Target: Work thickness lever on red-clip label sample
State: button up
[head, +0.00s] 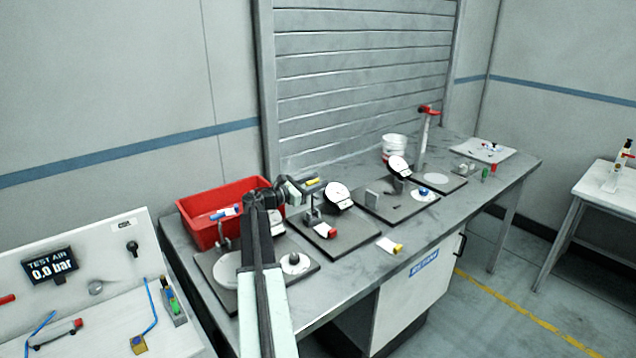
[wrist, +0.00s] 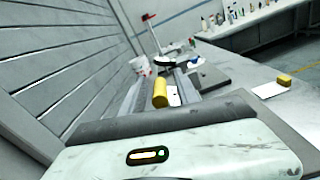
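The red-clip label sample (head: 328,231) is a small white piece with a red clip, at the thickness gauge on a dark base plate (head: 352,238) in the head view. The gauge has a round white dial (head: 338,195). A yellow lever grip (head: 313,182) shows at the tip of my gripper (head: 297,190), left of the dial. In the wrist view the yellow grip (wrist: 160,93) stands between my two grey fingers, with a gap visible on its right. My gripper looks open around it. The red clip cannot be made out in the wrist view.
A red bin (head: 205,232) stands behind my arm on the left. A yellow-clip label (head: 390,246) lies near the bench's front edge. A second dial gauge (head: 398,166) stands to the right, with a white tub (head: 394,146) behind. A shuttered wall borders the bench's back.

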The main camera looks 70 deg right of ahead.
jog(key=shift+s+d, duration=0.3)
jog(key=shift+d, duration=0.25)
grip_shut()
jog(key=shift+w+r, duration=0.1)
jog(key=shift+w, duration=0.05)
dwell(0.7)
jog(key=shift+a, duration=0.25)
jog(key=shift+d, duration=0.2)
jog(key=shift+s, duration=0.3)
